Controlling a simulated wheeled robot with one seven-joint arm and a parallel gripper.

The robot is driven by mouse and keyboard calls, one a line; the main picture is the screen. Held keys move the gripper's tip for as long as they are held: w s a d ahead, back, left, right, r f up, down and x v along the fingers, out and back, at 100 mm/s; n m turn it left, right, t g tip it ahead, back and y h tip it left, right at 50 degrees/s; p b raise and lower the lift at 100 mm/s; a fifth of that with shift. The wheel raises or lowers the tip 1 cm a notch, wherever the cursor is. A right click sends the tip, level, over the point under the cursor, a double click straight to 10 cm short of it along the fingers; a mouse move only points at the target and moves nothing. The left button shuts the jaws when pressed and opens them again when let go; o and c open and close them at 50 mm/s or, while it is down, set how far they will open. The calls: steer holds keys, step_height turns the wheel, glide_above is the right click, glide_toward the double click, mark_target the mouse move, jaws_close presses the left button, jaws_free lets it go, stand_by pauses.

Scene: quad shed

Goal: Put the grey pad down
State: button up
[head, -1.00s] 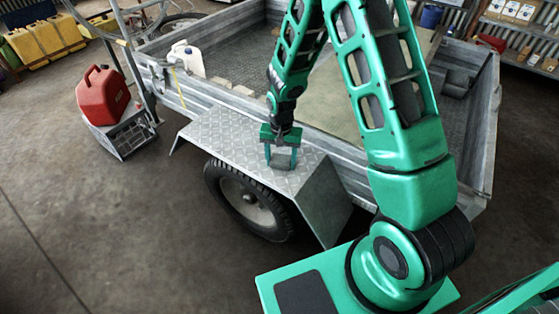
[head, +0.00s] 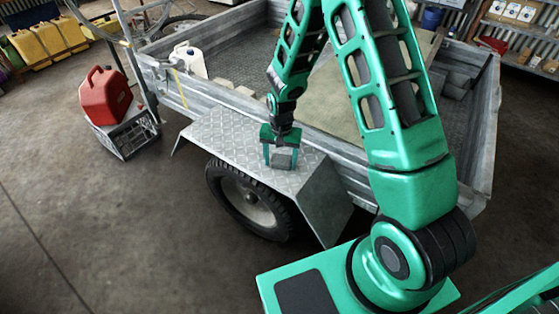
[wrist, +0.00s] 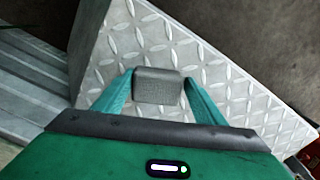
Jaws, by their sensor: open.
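The grey pad (head: 284,158) is a small dark block on the diamond-plate fender (head: 232,141) of the trailer. My gripper (head: 281,158) points down over it, its teal fingers open, one on each side of the pad. In the wrist view, the pad (wrist: 157,85) sits between the fingertips (wrist: 158,78), close to both; I cannot tell whether either finger touches it. The pad's underside is hidden, and the tread plate (wrist: 240,90) lies behind it.
The trailer bed (head: 235,60) lies behind the fender, its side wall close to my gripper. A wheel (head: 250,200) is under the fender. A red fuel can (head: 103,97) stands on a grey crate (head: 128,138) at left. The fender left of the pad is clear.

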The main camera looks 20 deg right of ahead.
mark_target(282, 160)
steer(key=shift+s+d+f, duration=0.35)
steer(key=shift+s+d, duration=0.05)
steer(key=shift+d, duration=0.05)
steer(key=shift+w+r, duration=0.2)
steer(key=shift+r, duration=0.1)
step_height(282, 160, up, 12)
steer(key=shift+a+r, duration=0.15)
steer(key=shift+a, duration=0.05)
steer(key=shift+w, duration=0.1)
steer(key=s+d+r, duration=1.3)
steer(key=d, duration=0.1)
steer(key=s+d+r, duration=0.1)
steer(key=s+r, duration=0.1)
steer(key=s, duration=0.7)
steer(key=s+d+r, duration=0.2)
steer(key=s, duration=0.7)
steer(key=shift+d+r, duration=0.15)
steer(key=shift+r, duration=0.25)
